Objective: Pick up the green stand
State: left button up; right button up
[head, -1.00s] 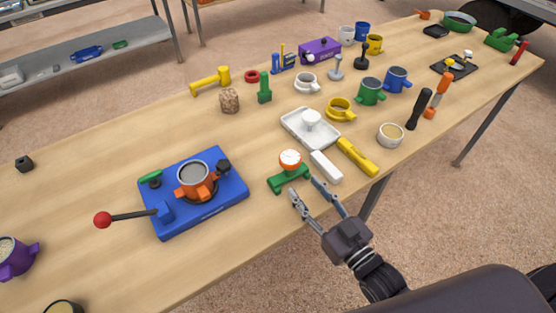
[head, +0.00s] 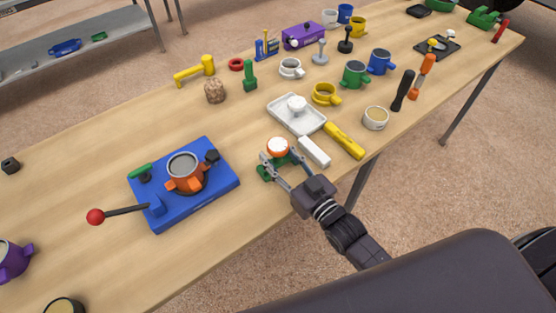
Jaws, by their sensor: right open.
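The green stand (head: 264,173) is near the front edge of the table, right of the blue base. A white and orange round-topped piece (head: 278,148) sits on it. My right gripper (head: 280,157) is open, its two fingers reaching either side of the stand and its top piece. The fingers and wrist hide part of the stand; I cannot tell whether they touch it. My left gripper is not in view.
A white block (head: 314,152) and a yellow-handled tool (head: 344,140) lie close on the right. A white tray (head: 284,118) is behind. The blue base (head: 215,198) with an orange cup (head: 185,176) is on the left. Bare tabletop separates the base and stand.

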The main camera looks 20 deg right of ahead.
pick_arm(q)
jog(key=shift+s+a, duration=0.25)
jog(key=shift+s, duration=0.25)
pick_arm(e)
grip_shut()
jog(key=shift+r, duration=0.1)
